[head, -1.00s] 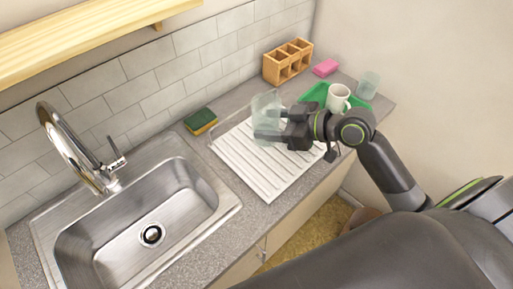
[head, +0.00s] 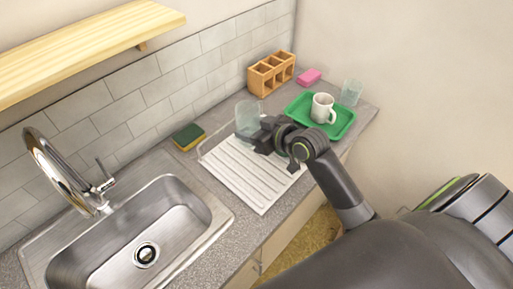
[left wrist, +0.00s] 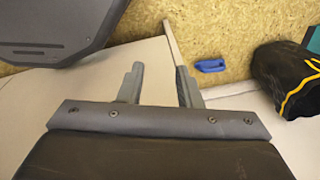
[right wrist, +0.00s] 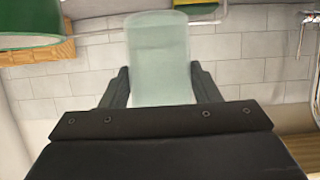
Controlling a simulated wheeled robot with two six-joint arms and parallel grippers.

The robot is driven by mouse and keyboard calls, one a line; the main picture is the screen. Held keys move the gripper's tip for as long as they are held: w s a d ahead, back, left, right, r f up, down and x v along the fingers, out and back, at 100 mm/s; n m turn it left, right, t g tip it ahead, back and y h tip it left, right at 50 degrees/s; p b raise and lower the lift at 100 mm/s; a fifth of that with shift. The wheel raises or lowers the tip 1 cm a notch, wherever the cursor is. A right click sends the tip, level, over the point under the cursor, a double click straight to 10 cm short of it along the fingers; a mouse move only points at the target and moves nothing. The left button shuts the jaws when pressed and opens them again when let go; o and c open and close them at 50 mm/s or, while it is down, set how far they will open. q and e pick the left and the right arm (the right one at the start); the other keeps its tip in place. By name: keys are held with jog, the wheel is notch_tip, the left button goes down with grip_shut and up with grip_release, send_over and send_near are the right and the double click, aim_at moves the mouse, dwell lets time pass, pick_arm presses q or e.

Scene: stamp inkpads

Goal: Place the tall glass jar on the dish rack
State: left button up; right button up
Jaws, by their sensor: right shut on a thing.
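The tall glass jar (head: 247,115) is pale, see-through and upright at the back of the white dish rack (head: 248,178). My right gripper (head: 258,134) is shut on it from the right side. In the right wrist view the jar (right wrist: 160,60) stands between the two fingers (right wrist: 160,88). Whether its base touches the rack is hard to tell, as the gripper partly hides it. My left gripper (left wrist: 160,85) shows only in its wrist view, with its fingers apart and nothing between them.
A green tray (head: 343,127) with a white mug (head: 322,107) lies right of the rack. A second glass (head: 351,92), a pink sponge (head: 309,76) and a wooden holder (head: 271,73) stand behind. A green-yellow sponge (head: 188,137) and the sink (head: 140,235) are left.

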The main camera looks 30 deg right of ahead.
notch_tip(320, 180, down, 7)
jog(key=shift+r, duration=0.1)
dwell(0.3)
jog(key=o, duration=1.3)
